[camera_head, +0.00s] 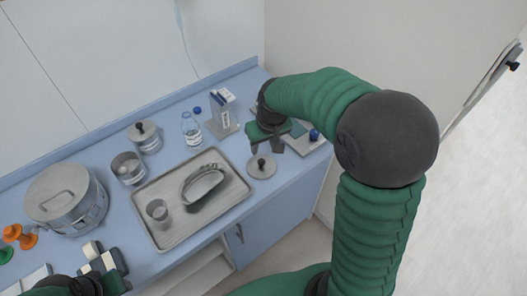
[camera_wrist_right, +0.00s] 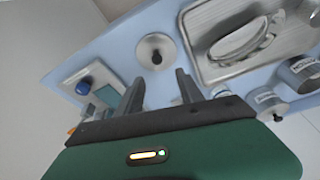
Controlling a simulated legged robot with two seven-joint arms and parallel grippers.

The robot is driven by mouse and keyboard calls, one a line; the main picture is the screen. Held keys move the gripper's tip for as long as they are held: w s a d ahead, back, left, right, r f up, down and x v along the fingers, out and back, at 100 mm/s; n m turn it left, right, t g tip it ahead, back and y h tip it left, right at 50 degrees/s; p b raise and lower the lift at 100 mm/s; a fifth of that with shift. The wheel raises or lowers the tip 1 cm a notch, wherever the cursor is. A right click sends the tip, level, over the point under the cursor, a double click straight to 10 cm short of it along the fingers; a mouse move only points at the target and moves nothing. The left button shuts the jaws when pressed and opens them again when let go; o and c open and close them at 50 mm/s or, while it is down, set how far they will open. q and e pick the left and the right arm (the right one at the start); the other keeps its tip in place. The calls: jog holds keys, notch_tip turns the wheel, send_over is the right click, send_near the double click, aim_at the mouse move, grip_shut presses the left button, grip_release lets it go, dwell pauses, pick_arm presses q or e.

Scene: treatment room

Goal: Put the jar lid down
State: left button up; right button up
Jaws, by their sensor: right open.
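The jar lid (camera_head: 262,166), a round metal disc with a black knob, lies flat on the blue counter, knob up, just right of the tray. It also shows in the right wrist view (camera_wrist_right: 155,50). My right gripper (camera_head: 266,146) is open and empty, close to the lid on its far side in the head view; in the right wrist view the lid lies beyond its parted fingers (camera_wrist_right: 160,86). An open metal jar (camera_head: 128,168) stands left of the tray. My left gripper (camera_head: 92,284) is partly in view at the lower left; its jaws are unclear.
A metal tray (camera_head: 160,238) holds a kidney dish (camera_head: 203,187) and a cup (camera_head: 157,212). A lidded jar (camera_head: 147,139), a bottle (camera_head: 191,130) and a large lidded pot (camera_head: 66,199) stand on the counter. A board with a blue knob (camera_head: 314,135) lies right of my gripper.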

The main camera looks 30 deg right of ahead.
jog(key=s+a+f+n, duration=0.2)
jog(key=s+a+f, duration=0.5)
jog(key=s+a, duration=0.3)
jog(key=shift+s+a+g+y, duration=0.2)
jog(key=shift+s+g+y, duration=0.1)
jog(key=shift+s, duration=0.9)
